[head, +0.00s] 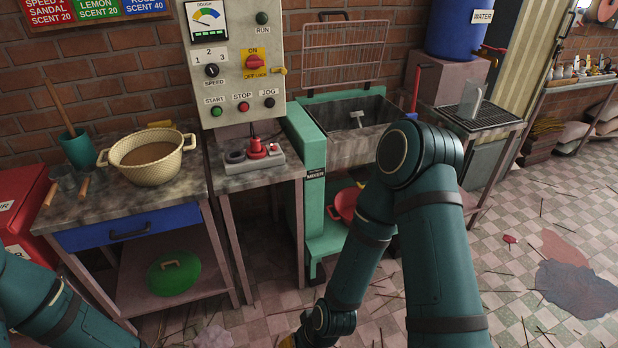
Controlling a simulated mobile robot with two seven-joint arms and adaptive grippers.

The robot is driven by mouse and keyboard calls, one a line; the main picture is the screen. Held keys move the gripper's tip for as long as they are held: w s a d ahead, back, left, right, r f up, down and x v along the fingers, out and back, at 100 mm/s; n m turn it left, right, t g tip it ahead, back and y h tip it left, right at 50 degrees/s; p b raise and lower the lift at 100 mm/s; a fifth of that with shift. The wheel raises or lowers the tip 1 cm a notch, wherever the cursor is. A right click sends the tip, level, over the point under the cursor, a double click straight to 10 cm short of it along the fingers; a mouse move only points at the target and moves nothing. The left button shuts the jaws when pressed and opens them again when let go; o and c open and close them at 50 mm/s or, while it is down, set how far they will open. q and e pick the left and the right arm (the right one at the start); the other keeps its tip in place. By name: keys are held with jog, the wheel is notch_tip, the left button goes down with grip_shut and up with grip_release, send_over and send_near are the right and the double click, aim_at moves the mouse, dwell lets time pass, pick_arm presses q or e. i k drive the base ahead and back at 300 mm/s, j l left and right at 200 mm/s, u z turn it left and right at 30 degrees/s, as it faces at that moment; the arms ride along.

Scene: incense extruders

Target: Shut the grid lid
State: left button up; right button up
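The grid lid (341,53), a pinkish wire grid, stands raised and open behind the mixer trough, against the brick wall. A dark handle shows at its top edge. The mixer (311,150) has a green body and a grey, stained trough (365,143) with a pale paddle inside. My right arm crosses in front of the trough's right side and bends down to the bottom edge. My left arm shows only at the lower left corner.
A control panel (236,60) stands left of the lid, above a small table with a red-buttoned box (256,148). A red upright lever (416,88) is at the trough's right. A blue water barrel (456,28) and drain table (486,116) stand further right.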

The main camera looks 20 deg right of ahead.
aim_at(367, 85)
jog(key=i+l, duration=0.9)
jog(key=l, duration=0.15)
jog(key=i+j+u, duration=0.05)
